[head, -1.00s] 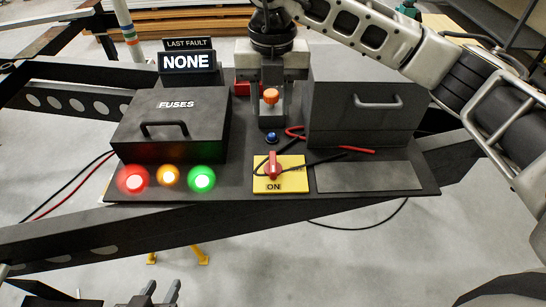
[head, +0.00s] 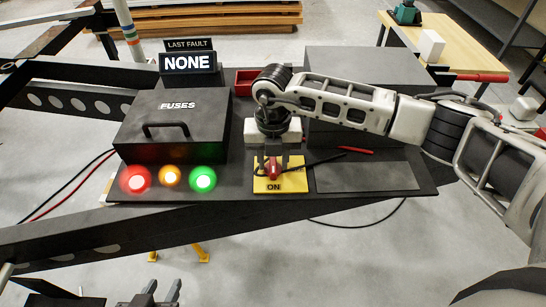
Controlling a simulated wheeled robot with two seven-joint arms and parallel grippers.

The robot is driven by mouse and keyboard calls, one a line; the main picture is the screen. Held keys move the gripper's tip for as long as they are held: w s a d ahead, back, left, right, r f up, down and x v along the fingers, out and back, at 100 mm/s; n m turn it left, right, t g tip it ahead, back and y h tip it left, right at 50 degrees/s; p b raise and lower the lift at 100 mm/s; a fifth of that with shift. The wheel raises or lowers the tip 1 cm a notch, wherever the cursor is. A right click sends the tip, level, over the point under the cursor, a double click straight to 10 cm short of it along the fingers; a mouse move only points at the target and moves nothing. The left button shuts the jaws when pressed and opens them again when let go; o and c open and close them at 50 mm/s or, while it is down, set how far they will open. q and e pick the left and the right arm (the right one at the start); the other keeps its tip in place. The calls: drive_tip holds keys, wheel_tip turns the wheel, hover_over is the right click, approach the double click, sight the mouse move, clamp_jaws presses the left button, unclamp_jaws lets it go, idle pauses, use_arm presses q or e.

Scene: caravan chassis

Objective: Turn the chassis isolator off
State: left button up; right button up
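The chassis isolator is a red rotary knob (head: 273,172) on a yellow plate (head: 292,184) at the front of the dark panel. The word ON is readable at the plate's lower edge. My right gripper (head: 273,163) points down over the knob, one finger on each side of its upper part. The fingers look apart, and whether they touch the knob cannot be seen. The gripper hides the top of the plate. My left gripper (head: 160,297) is at the bottom edge, below the panel, open and empty.
Red, amber and green lamps (head: 203,179) glow left of the plate, before the fuse box (head: 172,125). A sign (head: 187,63) reads NONE. Dark and red cables lie by the plate. A dark box (head: 368,68) stands behind my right arm. A flat grey plate (head: 367,177) lies right.

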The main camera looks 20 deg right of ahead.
drive_tip(key=shift+f, duration=0.15)
clamp_jaws()
